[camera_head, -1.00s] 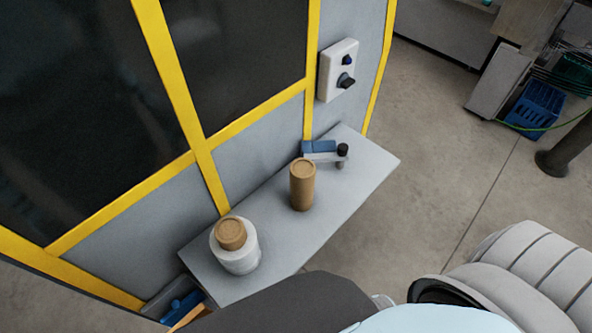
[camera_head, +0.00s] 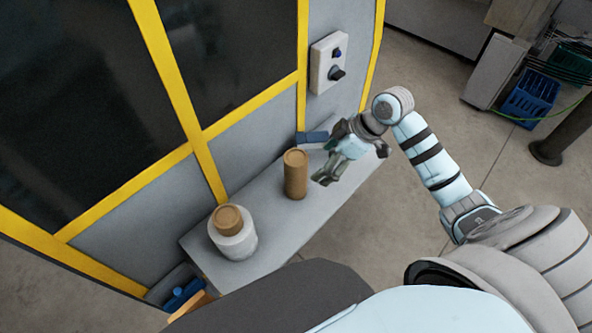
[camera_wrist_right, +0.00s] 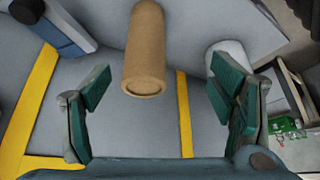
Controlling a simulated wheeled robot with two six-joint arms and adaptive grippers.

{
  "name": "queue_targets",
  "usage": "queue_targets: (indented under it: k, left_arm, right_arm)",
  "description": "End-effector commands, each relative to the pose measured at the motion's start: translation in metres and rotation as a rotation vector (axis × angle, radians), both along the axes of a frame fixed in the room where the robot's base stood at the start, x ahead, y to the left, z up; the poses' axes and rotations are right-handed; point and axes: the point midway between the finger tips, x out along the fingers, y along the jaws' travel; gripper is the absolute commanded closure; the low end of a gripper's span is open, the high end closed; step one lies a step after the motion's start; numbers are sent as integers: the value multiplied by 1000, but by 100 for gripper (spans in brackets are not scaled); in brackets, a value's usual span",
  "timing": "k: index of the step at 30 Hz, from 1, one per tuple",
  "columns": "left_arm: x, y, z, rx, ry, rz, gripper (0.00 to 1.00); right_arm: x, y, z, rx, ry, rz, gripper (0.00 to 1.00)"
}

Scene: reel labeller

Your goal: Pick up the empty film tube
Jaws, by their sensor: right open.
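The empty film tube (camera_head: 295,175) is a plain brown cardboard cylinder standing upright on the grey shelf (camera_head: 275,222). My right gripper (camera_head: 321,180) is open and empty, just to the right of the tube in the head view and apart from it. In the right wrist view the tube (camera_wrist_right: 145,50) shows ahead, between the lines of the two spread green fingers (camera_wrist_right: 160,88). No finger appears to touch it. My left gripper is not in view.
A white film roll with a brown core (camera_head: 235,240) stands at the shelf's near left. A blue-handled tool (camera_head: 312,137) lies behind my right gripper. A yellow-framed machine wall (camera_head: 205,160) borders the shelf. A blue item in a bin (camera_head: 182,295) is at lower left.

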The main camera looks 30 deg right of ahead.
Motion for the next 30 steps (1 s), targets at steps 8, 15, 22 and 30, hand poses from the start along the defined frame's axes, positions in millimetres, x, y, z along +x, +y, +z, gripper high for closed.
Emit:
queue_targets:
  k: [8,15,22,30]
  left_arm:
    - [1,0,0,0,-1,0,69]
    - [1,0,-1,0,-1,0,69]
    - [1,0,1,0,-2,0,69]
    - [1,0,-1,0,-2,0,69]
  right_arm:
    - [35,1,12,58,-55,68,23]
    - [52,23,-34,53,-55,66,23]
    - [64,39,-67,55,-54,66,23]
    - [70,46,-82,50,-56,65,23]
